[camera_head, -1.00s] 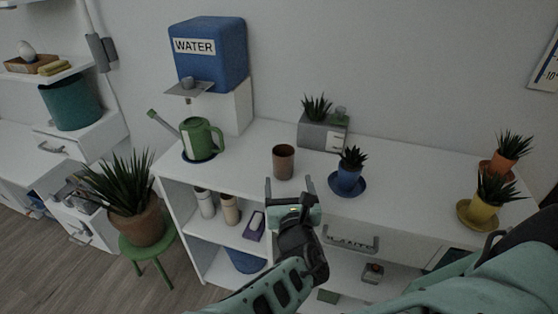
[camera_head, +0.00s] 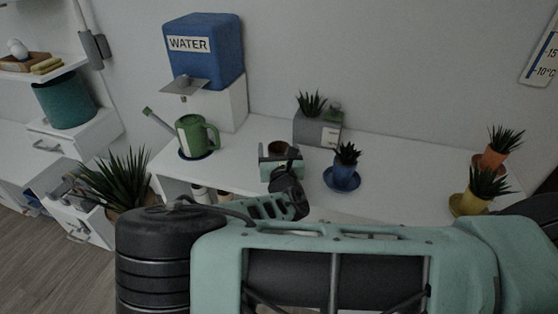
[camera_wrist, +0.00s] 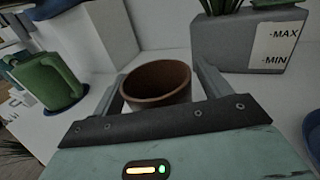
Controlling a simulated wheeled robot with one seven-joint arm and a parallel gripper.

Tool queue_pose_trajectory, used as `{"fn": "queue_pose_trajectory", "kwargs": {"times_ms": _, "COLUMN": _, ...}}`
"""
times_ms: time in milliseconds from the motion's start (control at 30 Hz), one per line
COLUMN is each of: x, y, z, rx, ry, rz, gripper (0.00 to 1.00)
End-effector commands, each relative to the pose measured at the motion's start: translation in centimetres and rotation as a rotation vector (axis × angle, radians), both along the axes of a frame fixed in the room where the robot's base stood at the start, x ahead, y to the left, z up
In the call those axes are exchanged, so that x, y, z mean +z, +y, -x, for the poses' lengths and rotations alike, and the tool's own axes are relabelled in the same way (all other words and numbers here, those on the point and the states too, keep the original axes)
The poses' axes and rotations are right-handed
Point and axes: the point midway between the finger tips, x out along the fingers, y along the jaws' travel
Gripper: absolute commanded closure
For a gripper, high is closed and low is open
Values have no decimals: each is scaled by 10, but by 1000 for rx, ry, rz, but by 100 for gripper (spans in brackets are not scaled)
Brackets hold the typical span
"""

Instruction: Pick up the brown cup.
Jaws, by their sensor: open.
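The brown cup (camera_head: 277,148) stands upright on the white shelf desk; in the head view my gripper hides most of it and only its upper rim shows. The wrist view shows the cup (camera_wrist: 157,82) with its open top towards the camera. My gripper (camera_head: 279,158) is open. In the wrist view its two fingers (camera_wrist: 163,84) stand on either side of the cup, and the lower part of the cup is hidden behind the gripper body. I cannot tell whether either finger touches it.
A blue pot with a plant (camera_head: 342,172) stands close to the right. A grey planter (camera_head: 315,130) is behind, and a green watering can (camera_head: 194,137) is to the left. Yellow (camera_head: 470,203) and orange (camera_head: 492,160) pots stand far right. Bare desk (camera_head: 400,165) lies between.

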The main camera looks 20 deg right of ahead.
Motion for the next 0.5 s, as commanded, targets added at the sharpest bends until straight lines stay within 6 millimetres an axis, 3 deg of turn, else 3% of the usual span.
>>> {"fn": "queue_pose_trajectory", "kwargs": {"times_ms": 200, "x": 0, "y": 0, "z": -1, "rx": 0, "ry": 0, "rz": 0, "gripper": 23}}
{"fn": "queue_pose_trajectory", "kwargs": {"times_ms": 267, "x": 0, "y": 0, "z": -1, "rx": 0, "ry": 0, "rz": 0, "gripper": 37}}
{"fn": "queue_pose_trajectory", "kwargs": {"times_ms": 400, "x": 0, "y": 0, "z": -1, "rx": 0, "ry": 0, "rz": 0, "gripper": 76}}
{"fn": "queue_pose_trajectory", "kwargs": {"times_ms": 500, "x": 0, "y": 0, "z": -1, "rx": 0, "ry": -1, "rz": 0, "gripper": 76}}
